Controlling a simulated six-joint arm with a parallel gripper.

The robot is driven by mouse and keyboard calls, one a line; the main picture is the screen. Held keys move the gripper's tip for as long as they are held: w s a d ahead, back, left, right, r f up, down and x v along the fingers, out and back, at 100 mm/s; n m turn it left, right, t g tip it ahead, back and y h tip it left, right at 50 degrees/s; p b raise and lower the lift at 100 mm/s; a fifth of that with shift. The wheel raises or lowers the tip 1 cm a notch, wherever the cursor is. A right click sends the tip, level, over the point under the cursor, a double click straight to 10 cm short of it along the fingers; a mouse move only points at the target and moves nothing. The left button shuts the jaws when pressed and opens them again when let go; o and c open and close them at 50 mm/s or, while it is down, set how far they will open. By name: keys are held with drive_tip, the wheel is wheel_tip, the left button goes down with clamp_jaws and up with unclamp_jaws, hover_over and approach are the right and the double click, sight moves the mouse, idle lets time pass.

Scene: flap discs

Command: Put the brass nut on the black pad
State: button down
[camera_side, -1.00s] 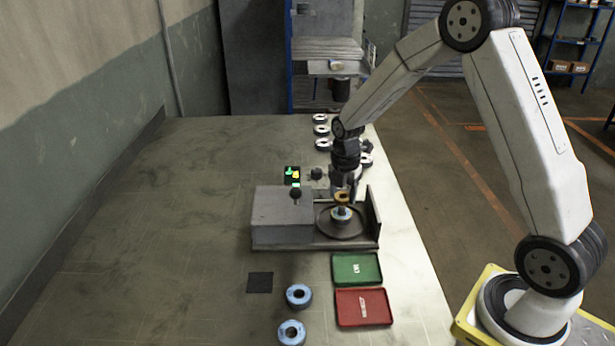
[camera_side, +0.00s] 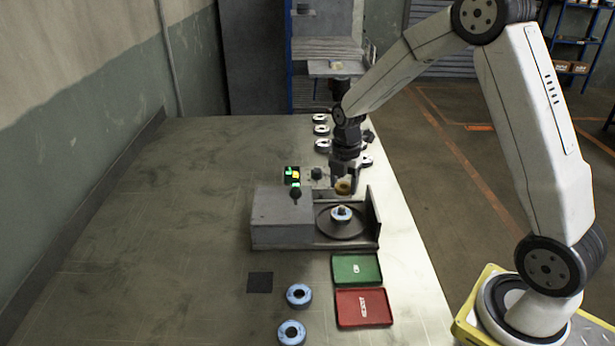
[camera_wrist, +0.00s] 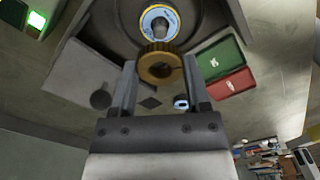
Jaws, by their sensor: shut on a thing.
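The brass nut (camera_wrist: 160,66) is a ridged gold ring held between the two fingertips of my gripper (camera_wrist: 160,80) in the wrist view. In the side view my gripper (camera_side: 343,184) is shut on it and holds it above the turntable (camera_side: 325,233) of the grey machine. A blue-edged disc (camera_side: 341,213) sits on the turntable around a central post, apart from the nut. The black pad (camera_side: 260,282) is a small flat square lying bare on the table, in front of the machine and to its left.
The grey machine housing (camera_side: 282,218) stands left of the turntable, with a plate (camera_side: 374,217) at its right. A green tray (camera_side: 357,268) and a red tray (camera_side: 363,307) lie in front. Two blue discs (camera_side: 299,296) lie near the pad. The table's left side is clear.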

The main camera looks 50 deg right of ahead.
wheel_tip(320, 180, up, 3)
drive_tip(key=n, duration=0.5)
hover_over(260, 282)
wheel_tip(260, 282, down, 7)
drive_tip(key=shift+f, duration=0.6)
drive_tip(key=shift+f, duration=2.25)
drive_tip(key=shift+f, duration=0.65)
